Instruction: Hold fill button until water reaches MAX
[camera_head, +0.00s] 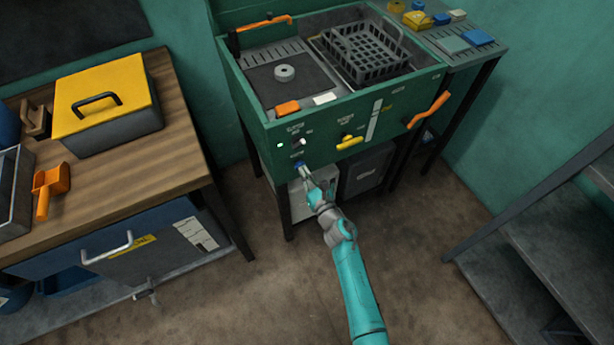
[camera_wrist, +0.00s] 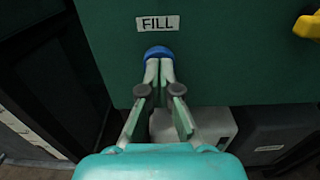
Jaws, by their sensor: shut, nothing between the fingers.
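The green wash station (camera_head: 330,140) stands against the back wall, with a basin on top. On its front panel a blue fill button (camera_wrist: 158,52) sits below a white label reading FILL (camera_wrist: 158,23). My gripper (camera_wrist: 159,62) is shut and empty, and its fingertips are at the button, covering its lower part. They look to be touching it; how far it is pressed in I cannot tell. In the head view my gripper (camera_head: 303,169) is at the lower left of the front panel. A narrow upright gauge strip (camera_head: 375,121) is on the panel; its level is too small to read.
A yellow handle (camera_head: 349,143) and an orange lever (camera_head: 428,109) stick out to the right of the button. A grey box (camera_head: 366,170) stands under the station. A wooden workbench (camera_head: 150,165) is at the left and steps (camera_head: 560,220) at the right.

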